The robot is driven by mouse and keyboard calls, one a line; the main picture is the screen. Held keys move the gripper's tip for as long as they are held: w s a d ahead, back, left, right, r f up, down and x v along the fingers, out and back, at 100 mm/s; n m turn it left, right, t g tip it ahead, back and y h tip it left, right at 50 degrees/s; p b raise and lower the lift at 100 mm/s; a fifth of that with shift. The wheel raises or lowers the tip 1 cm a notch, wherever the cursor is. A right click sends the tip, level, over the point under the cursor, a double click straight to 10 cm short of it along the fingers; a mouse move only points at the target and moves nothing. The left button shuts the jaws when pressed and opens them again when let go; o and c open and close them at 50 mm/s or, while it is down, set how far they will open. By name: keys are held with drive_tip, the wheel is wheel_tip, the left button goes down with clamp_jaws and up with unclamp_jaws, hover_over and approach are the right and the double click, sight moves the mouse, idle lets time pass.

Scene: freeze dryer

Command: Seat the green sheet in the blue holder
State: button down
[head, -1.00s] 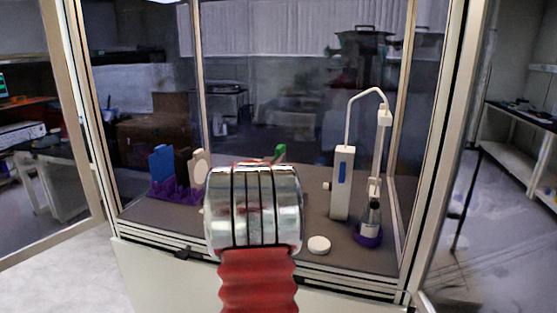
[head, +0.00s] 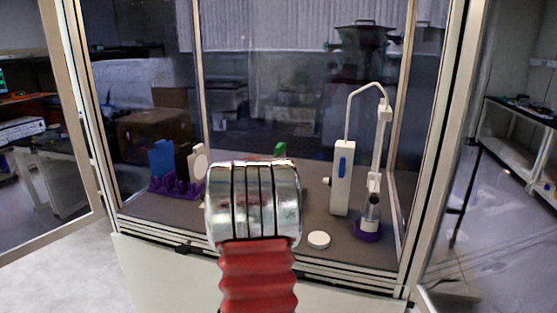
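A small green piece (head: 280,149), likely the green sheet, shows just above my arm's silver link; its lower part is hidden. A blue-purple holder (head: 172,191) stands at the left on the bench floor of the enclosure. A blue sheet (head: 162,158) stands upright in it, with a dark brown piece (head: 183,160) and a pale oval-faced piece (head: 200,163) beside it. My gripper is hidden behind my arm's silver link, so I cannot see its fingers or whether it touches the green piece.
A white stand with a bent tube (head: 341,180) is at the right, over a vessel on a purple base (head: 367,230). A white disc (head: 319,239) lies near the front edge. The enclosure's frame posts (head: 433,150) bound both sides. Bare grey floor lies between holder and front edge.

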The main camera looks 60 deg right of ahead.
drive_tip(key=shift+f, duration=0.35)
idle(0.3)
drive_tip(key=c, duration=1.9)
unclamp_jaws()
drive_tip(key=shift+c, duration=0.2)
drive_tip(key=shift+a, duration=0.1)
drive_tip(key=shift+s+a, duration=0.2)
drive_tip(key=shift+a, duration=1.25)
drive_tip(key=shift+s+a, duration=0.15)
drive_tip(key=shift+a, duration=1.25)
